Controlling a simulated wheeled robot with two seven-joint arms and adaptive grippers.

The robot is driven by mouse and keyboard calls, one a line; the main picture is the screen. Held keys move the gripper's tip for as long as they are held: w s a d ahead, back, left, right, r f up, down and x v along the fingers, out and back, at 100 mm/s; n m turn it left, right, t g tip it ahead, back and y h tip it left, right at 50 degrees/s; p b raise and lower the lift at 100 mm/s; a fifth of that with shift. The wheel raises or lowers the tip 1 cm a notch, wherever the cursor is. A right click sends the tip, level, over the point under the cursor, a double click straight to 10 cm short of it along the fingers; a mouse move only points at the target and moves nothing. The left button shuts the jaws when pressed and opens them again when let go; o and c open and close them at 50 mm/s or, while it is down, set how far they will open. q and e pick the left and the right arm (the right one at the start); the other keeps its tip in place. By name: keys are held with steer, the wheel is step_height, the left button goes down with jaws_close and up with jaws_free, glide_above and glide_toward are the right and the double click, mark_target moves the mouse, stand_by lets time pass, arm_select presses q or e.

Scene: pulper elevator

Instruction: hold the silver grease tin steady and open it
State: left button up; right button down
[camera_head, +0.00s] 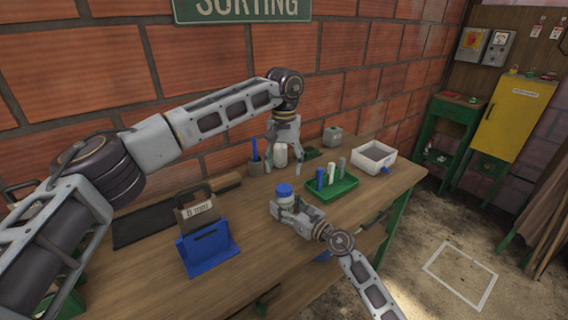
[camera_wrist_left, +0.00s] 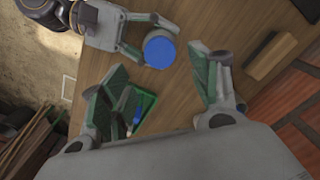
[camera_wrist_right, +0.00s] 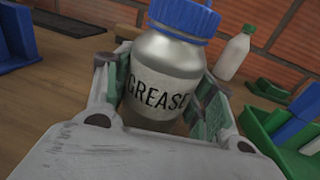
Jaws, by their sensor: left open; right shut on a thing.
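The silver grease tin (camera_wrist_right: 158,85) has a blue lid (camera_wrist_right: 184,18) and the label GREASE. It stands upright between the fingers of my right gripper (camera_wrist_right: 160,100), which is shut on its body. In the head view the blue lid (camera_head: 284,190) sits on top of the tin, above the right gripper (camera_head: 292,212). My left gripper (camera_head: 281,150) is open and points down, behind the tin and apart from it. In the left wrist view the blue lid (camera_wrist_left: 159,50) lies beyond the open left fingers (camera_wrist_left: 155,95). Nothing is between those fingers.
A white bottle (camera_wrist_right: 234,56) stands behind. Bare wood lies left of the tin.

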mark_target(284, 187)
arm_select(q)
steer(key=shift+f, duration=0.2)
steer(key=shift+f, duration=3.85)
steer(key=shift+c, duration=0.4)
steer(key=c, duration=1)
steer(key=shift+n, duration=0.3)
